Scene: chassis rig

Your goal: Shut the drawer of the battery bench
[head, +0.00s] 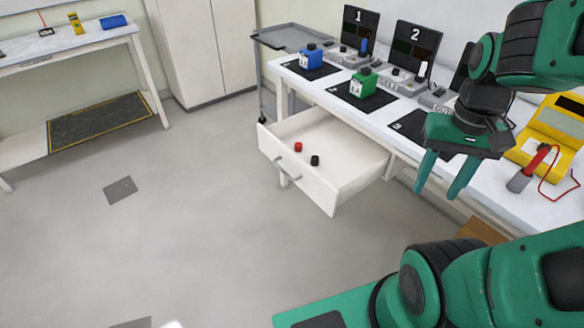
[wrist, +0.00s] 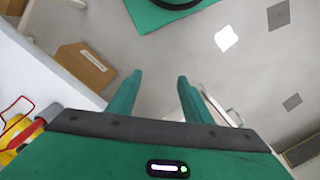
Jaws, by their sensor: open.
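The white drawer (head: 302,176) of the battery bench (head: 440,170) is pulled well out in the head view. A grey bar handle (head: 288,168) is on its front. A red cap-like piece (head: 298,147) and a black one (head: 315,160) lie inside it. My gripper (head: 441,190) is open and empty, pointing down, to the right of the drawer and near the bench's front edge. In the wrist view, my two green fingers (wrist: 157,95) are apart with grey floor between them. A pale part with a handle, likely the drawer, shows partly behind the right finger.
Blue (head: 311,57) and green (head: 363,82) batteries stand on black mats on the bench. A yellow case (head: 550,130) and a red-handled tool (head: 532,168) lie at the bench's right. A brown box (wrist: 85,66) is on the floor beside the bench. The floor before the drawer is clear.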

